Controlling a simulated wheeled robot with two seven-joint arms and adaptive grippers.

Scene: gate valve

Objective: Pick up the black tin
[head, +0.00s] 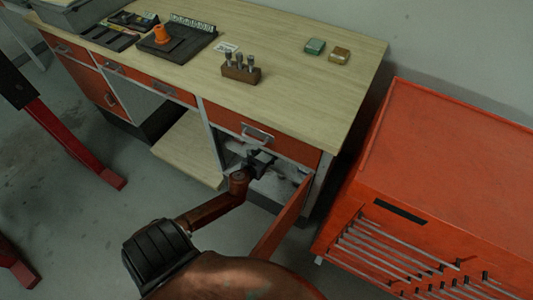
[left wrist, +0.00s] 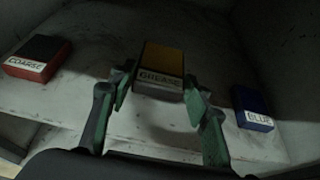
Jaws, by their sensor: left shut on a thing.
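In the left wrist view, a box-shaped tin (left wrist: 163,60) labelled GREASE, with an amber-brown top, stands between the fingers of my left gripper (left wrist: 160,82). The fingers are shut on it. A box (left wrist: 38,57) labelled COARSE, with a dark top and red sides, is to the left. A blue box (left wrist: 252,108) labelled BLUE is to the right. In the head view, my left gripper (head: 262,160) reaches into the open cabinet under the workbench, where the tin is hard to make out. No plainly all-black tin shows. My right gripper is not in view.
The open orange cabinet door (head: 283,217) stands to the right of my arm. The workbench top (head: 290,90) is above the opening, with a drawer (head: 258,133) between. A red tool cabinet (head: 440,170) is on the right. A low wooden shelf (head: 187,152) is left of the opening.

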